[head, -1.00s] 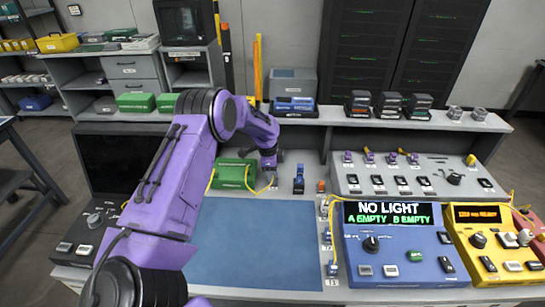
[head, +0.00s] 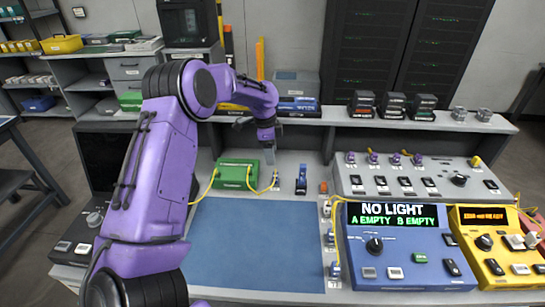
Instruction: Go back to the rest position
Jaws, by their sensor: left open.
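My left arm comes in from the left, bent high at the elbow. Its gripper (head: 269,153) points down at the back of the bench, just right of and above the green box (head: 236,174). It is open and I see nothing held in it. The green box has a yellow cable (head: 206,188) on its left and another yellow lead on its right. My right gripper is not in view.
A blue mat (head: 259,245) lies bare in the middle. A blue device (head: 403,262) reads "NO LIGHT, A EMPTY B EMPTY", with a yellow device (head: 492,268) beside it. A small blue tool (head: 301,180) stands right of the green box. A raised shelf (head: 325,116) runs behind.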

